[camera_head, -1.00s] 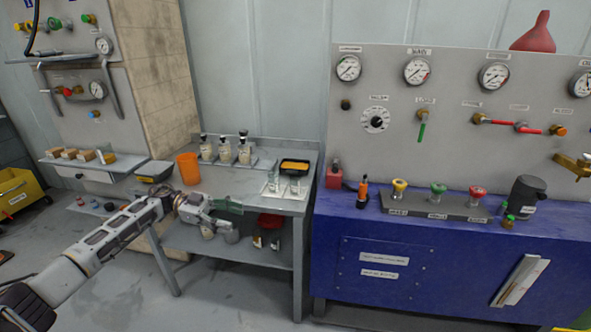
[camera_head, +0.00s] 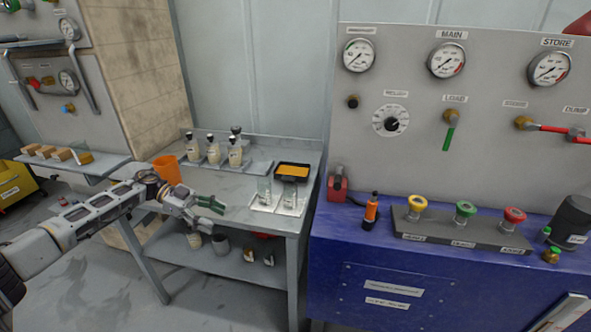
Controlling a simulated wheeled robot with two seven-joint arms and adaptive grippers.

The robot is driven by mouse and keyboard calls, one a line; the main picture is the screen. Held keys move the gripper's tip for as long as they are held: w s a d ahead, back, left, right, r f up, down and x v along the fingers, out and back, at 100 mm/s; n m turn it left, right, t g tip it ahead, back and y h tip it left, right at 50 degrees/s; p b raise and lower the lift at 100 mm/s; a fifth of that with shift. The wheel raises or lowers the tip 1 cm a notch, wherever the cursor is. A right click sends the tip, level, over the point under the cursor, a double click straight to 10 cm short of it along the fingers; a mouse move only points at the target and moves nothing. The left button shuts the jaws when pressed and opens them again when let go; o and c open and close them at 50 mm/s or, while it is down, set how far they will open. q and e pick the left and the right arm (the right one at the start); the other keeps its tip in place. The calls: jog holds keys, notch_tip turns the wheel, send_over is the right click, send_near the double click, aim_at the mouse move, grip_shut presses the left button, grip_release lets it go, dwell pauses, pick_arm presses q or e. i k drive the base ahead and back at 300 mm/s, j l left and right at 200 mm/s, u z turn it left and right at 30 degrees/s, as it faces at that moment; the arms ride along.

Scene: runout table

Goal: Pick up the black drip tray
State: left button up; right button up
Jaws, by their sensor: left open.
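The black drip tray (camera_head: 293,178) sits at the back right of the grey metal table (camera_head: 237,188). It is a shallow black tray with an orange-yellow surface inside. My right gripper is not in view.
Clear glass vessels on a pale plate (camera_head: 290,206) stand just in front of the tray. Several capped bottles (camera_head: 213,153) stand at the back, left of it. An orange cup (camera_head: 167,169) is at the left. The blue cabinet (camera_head: 430,275) adjoins on the right.

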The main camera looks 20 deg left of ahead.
aim_at(287, 172)
jog(key=i, duration=1.15)
